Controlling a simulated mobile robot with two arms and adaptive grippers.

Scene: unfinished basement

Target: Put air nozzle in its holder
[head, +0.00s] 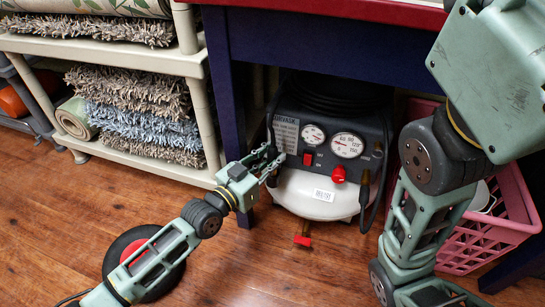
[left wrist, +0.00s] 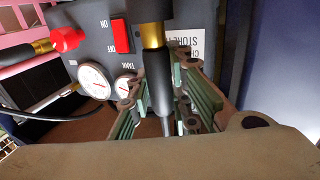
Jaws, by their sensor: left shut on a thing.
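The air compressor (head: 335,150) stands under the dark blue table, with a white tank, a grey panel, two gauges, a red switch and a red knob. My left gripper (head: 268,162) is at the left side of its panel. In the left wrist view, the gripper (left wrist: 160,110) is shut on the air nozzle (left wrist: 156,85), a dark slim piece with a brass-coloured collar, in front of the panel (left wrist: 100,40). The nozzle is hard to make out in the head view. I cannot tell which part is its holder. My right arm comes down at the right; its gripper is out of view.
The table leg (head: 226,100) stands close to my left gripper. A pink crate (head: 480,235) is to the right of the compressor. A beige shelf (head: 120,55) with rolled rugs stands at the left. A round black thing with a red centre (head: 135,250) is below my left arm.

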